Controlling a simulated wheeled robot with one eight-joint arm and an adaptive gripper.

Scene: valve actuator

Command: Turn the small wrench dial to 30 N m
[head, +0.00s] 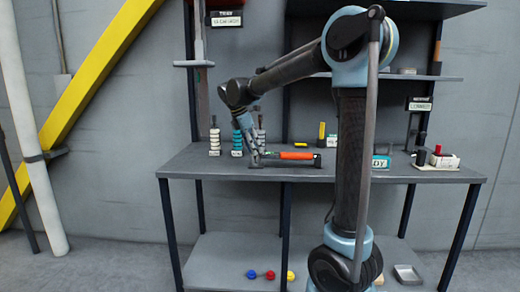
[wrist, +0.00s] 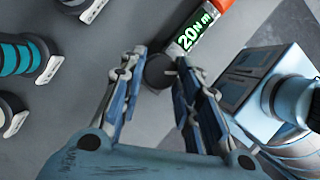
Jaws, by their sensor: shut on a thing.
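The torque wrench (head: 297,155) lies on the bench top, with an orange section on its handle. Its orange part (wrist: 219,4) and a display (wrist: 194,36) reading "20 N m" in green show in the wrist view. The dark round dial (wrist: 158,72) sits at the wrench's end beside the display. My gripper (wrist: 160,62) has its two fingers on either side of the dial and is shut on it. In the head view my gripper (head: 255,156) reaches down at the left end of the wrench, and the dial is too small to make out.
Stacks of white rings (head: 214,141) and teal rings (head: 237,143) stand behind and left of my gripper. A yellow-handled tool (head: 321,131) stands at the back. The bench's front left is clear.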

